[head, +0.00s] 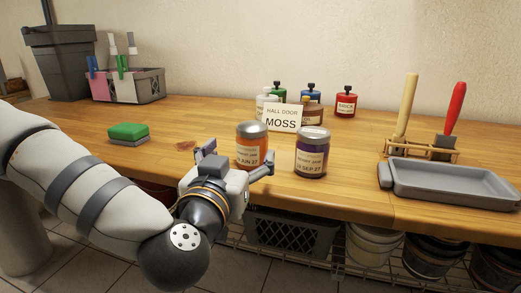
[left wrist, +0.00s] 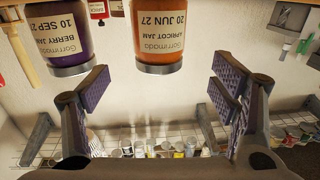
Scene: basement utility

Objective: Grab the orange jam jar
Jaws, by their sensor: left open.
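The orange jam jar (head: 251,147) stands upright on the wooden bench, with a grey lid and a pale label. In the left wrist view the jar (left wrist: 160,35) appears upside down, labelled apricot jam. My left gripper (head: 238,162) is open and empty just in front of it at the bench's front edge. In the left wrist view the jar lies ahead, between the directions of the two spread fingers, and no finger visibly touches it. The gripper hides part of the jar's lower left in the head view. My right gripper is not in view.
A purple berry jam jar (head: 312,153) stands close to the right of the orange jar. A MOSS sign (head: 282,118) and several small bottles stand behind.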

